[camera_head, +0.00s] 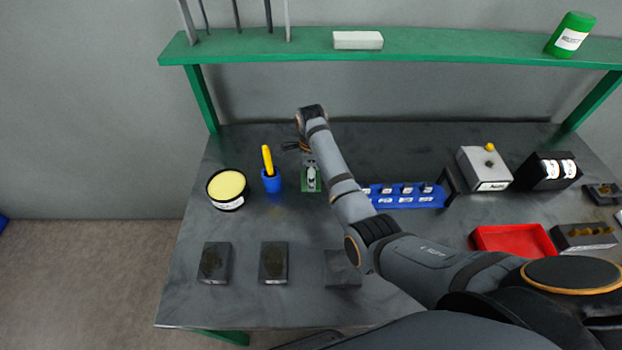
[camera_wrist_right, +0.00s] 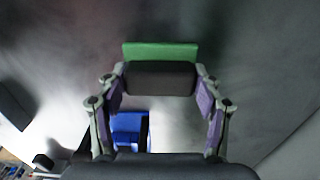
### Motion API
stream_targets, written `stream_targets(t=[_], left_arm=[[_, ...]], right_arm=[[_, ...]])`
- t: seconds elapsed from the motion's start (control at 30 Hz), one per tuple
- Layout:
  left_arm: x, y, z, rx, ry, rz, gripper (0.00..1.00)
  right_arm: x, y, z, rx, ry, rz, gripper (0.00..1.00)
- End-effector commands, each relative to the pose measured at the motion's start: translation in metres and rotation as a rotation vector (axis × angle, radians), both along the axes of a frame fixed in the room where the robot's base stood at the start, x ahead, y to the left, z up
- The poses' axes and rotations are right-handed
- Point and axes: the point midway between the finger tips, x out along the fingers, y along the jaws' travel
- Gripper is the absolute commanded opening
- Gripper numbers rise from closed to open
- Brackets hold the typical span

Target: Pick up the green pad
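The green pad (camera_head: 304,184) is in the upper middle of the table in the head view, right of the blue cup. Silvery finger parts of my right gripper (camera_head: 311,174) cover its middle. In the right wrist view the green pad (camera_wrist_right: 160,52) is a flat green strip joined to or lying against a dark grey block. The fingertips of my right gripper (camera_wrist_right: 160,78) press close on both ends of this block, with no visible gap. The gripper looks shut on it. I cannot tell how high the pad is above the table. My left gripper is not in view.
A blue rack (camera_head: 408,198) is right of my arm. Dark blocks (camera_head: 215,262) line the front. A green shelf (camera_head: 430,42) spans the back.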

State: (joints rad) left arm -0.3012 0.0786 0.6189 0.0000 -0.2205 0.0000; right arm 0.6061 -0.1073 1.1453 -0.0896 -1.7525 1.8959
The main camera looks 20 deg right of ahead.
Motion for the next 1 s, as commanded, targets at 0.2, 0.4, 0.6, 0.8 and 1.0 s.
stream_targets(t=[0.2, 0.4, 0.6, 0.8, 1.0], left_arm=[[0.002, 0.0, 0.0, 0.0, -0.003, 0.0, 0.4], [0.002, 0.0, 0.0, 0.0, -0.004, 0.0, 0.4], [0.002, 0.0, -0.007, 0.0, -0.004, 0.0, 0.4], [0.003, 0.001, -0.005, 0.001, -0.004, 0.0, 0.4], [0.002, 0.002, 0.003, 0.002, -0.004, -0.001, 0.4]], right_arm=[[0.0, 0.0, 0.0, 0.0, 0.001, 0.0, 0.33], [0.0, 0.0, 0.002, 0.0, 0.0, 0.0, 0.33], [0.001, 0.0, 0.038, 0.001, -0.004, 0.0, 0.33], [0.0, 0.0, 0.086, 0.0, -0.002, 0.0, 0.33], [0.0, 0.0, 0.101, 0.0, 0.001, 0.0, 0.33]])
